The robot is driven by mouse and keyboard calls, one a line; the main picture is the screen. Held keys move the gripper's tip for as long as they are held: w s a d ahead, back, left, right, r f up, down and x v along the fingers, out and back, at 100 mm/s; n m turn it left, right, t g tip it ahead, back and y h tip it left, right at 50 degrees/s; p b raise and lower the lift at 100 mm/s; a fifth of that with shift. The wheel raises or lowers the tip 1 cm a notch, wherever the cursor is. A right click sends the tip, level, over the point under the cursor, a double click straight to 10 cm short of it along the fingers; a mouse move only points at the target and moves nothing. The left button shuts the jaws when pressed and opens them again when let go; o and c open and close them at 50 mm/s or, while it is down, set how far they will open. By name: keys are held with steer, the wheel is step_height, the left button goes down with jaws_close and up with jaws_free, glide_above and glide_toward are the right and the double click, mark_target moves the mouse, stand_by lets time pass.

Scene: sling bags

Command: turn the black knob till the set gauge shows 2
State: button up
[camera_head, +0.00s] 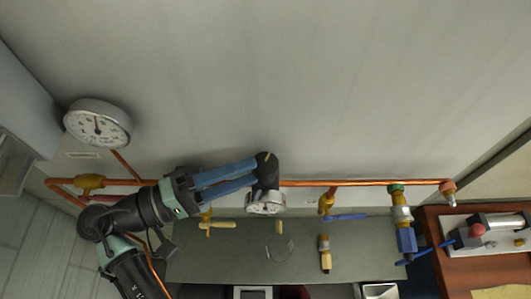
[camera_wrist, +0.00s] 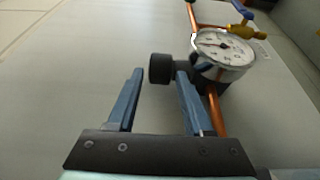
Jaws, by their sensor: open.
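The black knob (camera_wrist: 161,68) juts from a black regulator body on the copper pipe. A round white gauge (camera_wrist: 222,50) sits beside it; its needle lies left of centre, and its numbers are too small to read. In the head view the knob (camera_head: 266,160) shows above the same gauge (camera_head: 266,203), seen steeply. My gripper (camera_wrist: 159,76) is open, with its two blue fingers pointing at the knob. The knob appears between the fingertips in the wrist view; I cannot tell if either touches it. In the head view my gripper (camera_head: 252,174) reaches in from the left.
A larger wall gauge (camera_head: 97,124) hangs at the left. The copper pipe (camera_head: 350,183) runs along the wall with a blue-handled valve (camera_head: 345,217) and a blue-green fitting (camera_head: 402,215) to the right.

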mark_target(265, 166)
steer(key=shift+p+x, duration=0.7)
steer(key=shift+x, duration=1.65)
jaws_close()
